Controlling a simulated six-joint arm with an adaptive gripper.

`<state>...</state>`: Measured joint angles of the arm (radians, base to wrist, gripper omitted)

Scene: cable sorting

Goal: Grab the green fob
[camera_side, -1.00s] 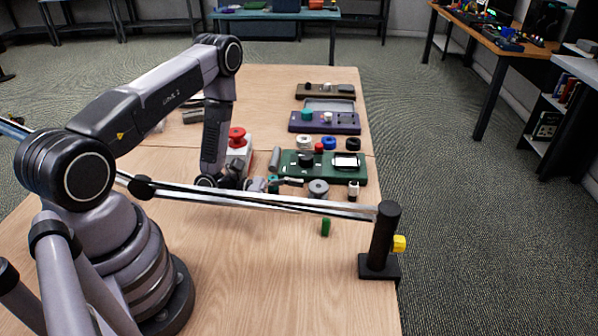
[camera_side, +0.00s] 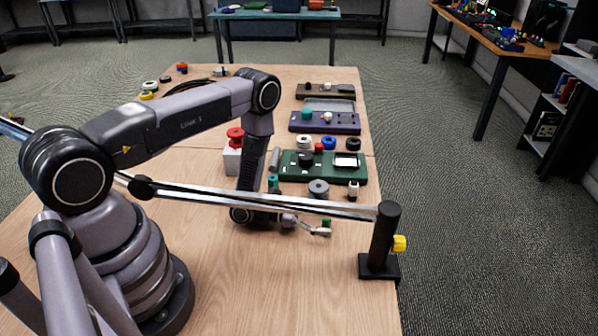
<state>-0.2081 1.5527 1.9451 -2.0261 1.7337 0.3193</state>
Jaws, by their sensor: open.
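The green fob (camera_side: 326,222) stands on the wooden table, just in front of the metal rail as seen here. Only its upper part shows; its lower part is hidden by my gripper's fingers. My gripper (camera_side: 322,231) is low over the table, reaching in from the left with its fingertips at the fob. It is open. I cannot tell whether the fob lies between the fingers or behind them, or whether they touch it.
A metal rail (camera_side: 270,200) crosses above the table to a black post (camera_side: 382,240) with a yellow knob. Behind it are a green board (camera_side: 290,180), a grey roller (camera_side: 318,188), a white box with a red button (camera_side: 233,158) and a purple board (camera_side: 340,128). The front table area is clear.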

